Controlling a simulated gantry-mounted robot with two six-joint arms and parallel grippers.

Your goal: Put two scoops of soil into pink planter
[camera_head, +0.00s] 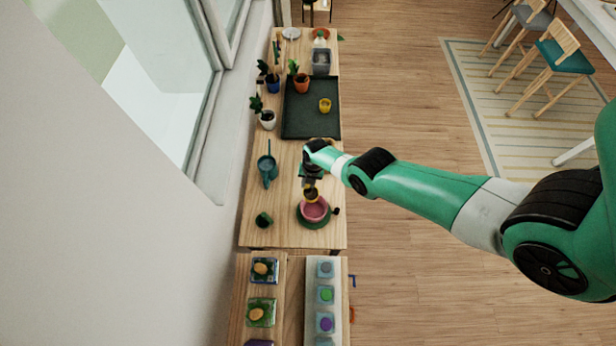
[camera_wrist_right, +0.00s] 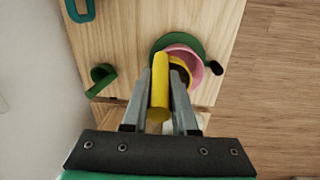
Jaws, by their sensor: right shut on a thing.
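The pink planter (camera_head: 316,213) stands on a green saucer (camera_head: 301,222) near the front of the wooden table. It also shows in the right wrist view (camera_wrist_right: 193,60), partly hidden behind my gripper. My right gripper (camera_head: 311,180) is shut on the yellow handle of a scoop (camera_wrist_right: 158,88). The scoop's yellow head (camera_head: 310,197) is over the far side of the planter in the head view. Something dark shows inside the scoop head; I cannot tell how much is soil. My left gripper is not in view.
Farther back are a dark tray (camera_head: 301,124) with a yellow pot (camera_head: 325,105), potted plants and a grey container (camera_head: 321,62). A dark knob-ended object lies right of the saucer.

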